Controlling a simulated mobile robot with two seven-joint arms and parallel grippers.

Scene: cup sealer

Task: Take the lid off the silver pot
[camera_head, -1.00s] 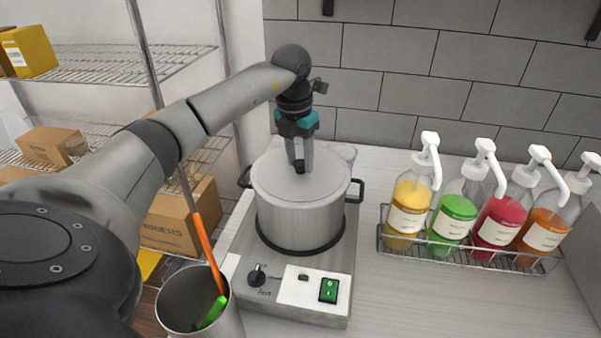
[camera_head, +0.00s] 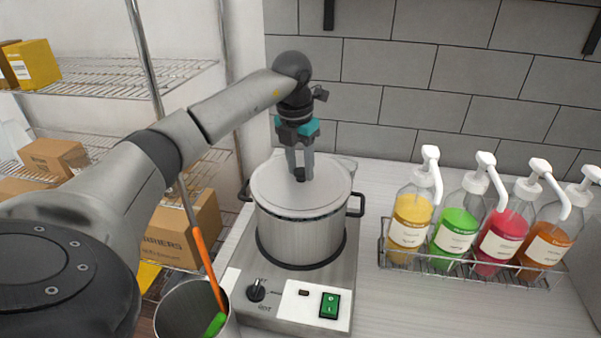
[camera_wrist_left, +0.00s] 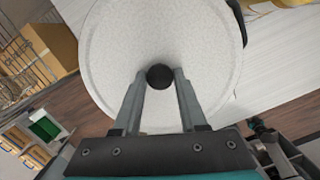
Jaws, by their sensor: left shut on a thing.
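The silver pot (camera_head: 300,240) stands on the hot plate, with a dark handle on each side. Its pale round lid (camera_head: 275,192) is over the pot mouth; I cannot clearly tell whether a thin gap shows beneath its rim. My left gripper (camera_head: 300,176) points down from above and is shut on the lid's dark knob. In the left wrist view, the black knob (camera_wrist_left: 160,77) sits between the fingertips, with the lid (camera_wrist_left: 110,60) spread out beneath. My right gripper is not in view.
The hot plate (camera_head: 262,312) has a knob and a green switch. A metal container (camera_head: 185,310) with an orange-handled utensil stands at front left. A wire rack (camera_head: 470,262) of pump bottles is on the right. Wire shelves (camera_head: 110,75) with boxes are at left. Counter is clear between hot plate and rack.

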